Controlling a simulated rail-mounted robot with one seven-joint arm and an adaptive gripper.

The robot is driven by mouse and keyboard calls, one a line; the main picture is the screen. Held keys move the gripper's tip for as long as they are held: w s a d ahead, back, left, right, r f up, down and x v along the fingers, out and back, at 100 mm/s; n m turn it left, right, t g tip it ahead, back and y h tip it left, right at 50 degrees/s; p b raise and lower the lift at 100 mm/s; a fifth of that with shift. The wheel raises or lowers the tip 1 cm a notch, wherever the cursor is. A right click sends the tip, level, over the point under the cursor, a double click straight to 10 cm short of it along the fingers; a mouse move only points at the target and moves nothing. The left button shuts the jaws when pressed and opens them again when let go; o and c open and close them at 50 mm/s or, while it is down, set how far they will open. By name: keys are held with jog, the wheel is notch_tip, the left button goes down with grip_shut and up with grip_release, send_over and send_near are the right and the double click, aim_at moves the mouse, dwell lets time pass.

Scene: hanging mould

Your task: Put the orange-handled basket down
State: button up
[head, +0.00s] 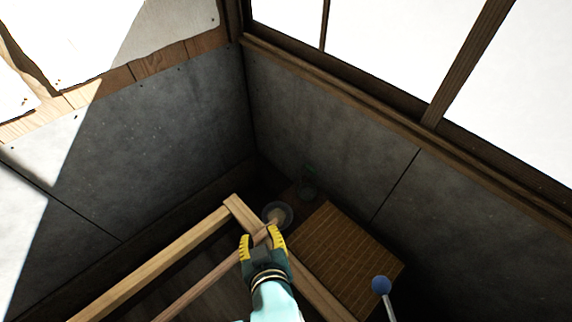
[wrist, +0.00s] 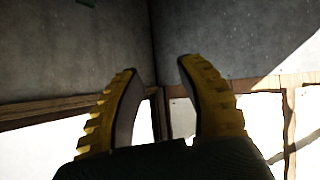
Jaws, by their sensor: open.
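My gripper (head: 259,238) is low in the middle of the head view, its two yellow ridged fingers apart. The wrist view shows my gripper (wrist: 155,66) open, with only wall and window behind the gap and nothing held. I cannot make out an orange-handled basket in either view. In the head view a round greyish object (head: 284,212) lies just beyond my fingertips, partly hidden by them; I cannot tell what it is.
Wooden beams (head: 165,258) pass beside and under my gripper. A slatted wooden panel (head: 345,255) lies to its right. A blue ball on a rod (head: 381,285) stands at lower right. A small green-topped object (head: 308,184) sits near the dark corner. Grey walls (head: 320,115) close off the back.

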jog(key=w+d+r+m+t+h, duration=0.1)
jog(key=w+d+r+t, duration=0.15)
jog(key=r, duration=0.75)
jog(key=w+d+r+m+t, duration=0.1)
jog(key=d+r+t, duration=0.3)
jog(key=r, duration=0.5)
jog(key=s+d+r+m+t+h, duration=0.1)
jog(key=s+d+r+t, duration=0.1)
jog(key=r, duration=0.6)
jog(key=s+d+r+m+t+h, duration=0.1)
jog(key=s+d+r+t, duration=0.2)
jog(key=r, duration=0.5)
jog(key=shift+s+d+r+m, duration=0.15)
jog(key=shift+s+d+m, duration=0.1)
jog(key=shift+s+m, duration=0.05)
notch_tip(320, 180, up, 16)
jog(key=p, duration=1.5)
jog(key=shift+f+p, duration=0.2)
jog(key=shift+p, duration=0.15)
